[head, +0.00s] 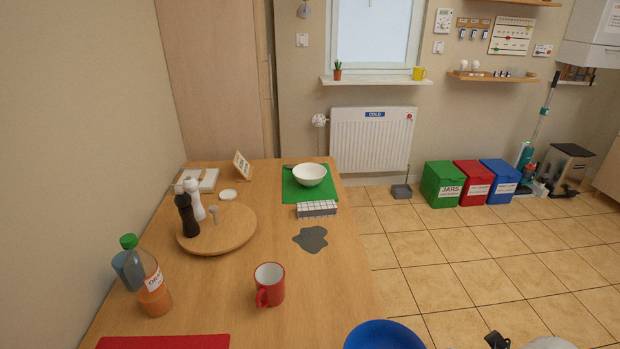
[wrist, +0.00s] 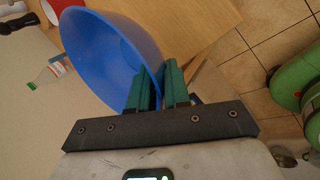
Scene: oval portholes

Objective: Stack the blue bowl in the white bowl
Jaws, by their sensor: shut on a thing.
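The white bowl (head: 309,175) stands upright and looks empty on a green mat (head: 293,194) at the far end of the wooden table. The blue bowl (head: 384,337) is at the bottom edge of the head view, partly cut off, by the table's right edge. In the wrist view the blue bowl (wrist: 100,55) fills the upper left, its rim between the green fingers of my gripper (wrist: 156,80). The gripper is shut on that rim. The white bowl is not visible in the wrist view.
A red mug (head: 270,285), a dark grey flat patch (head: 311,239) and a white-grey box (head: 317,209) lie between the two bowls' places. A round board (head: 218,240) with shakers and a bottle (head: 152,287) stand left.

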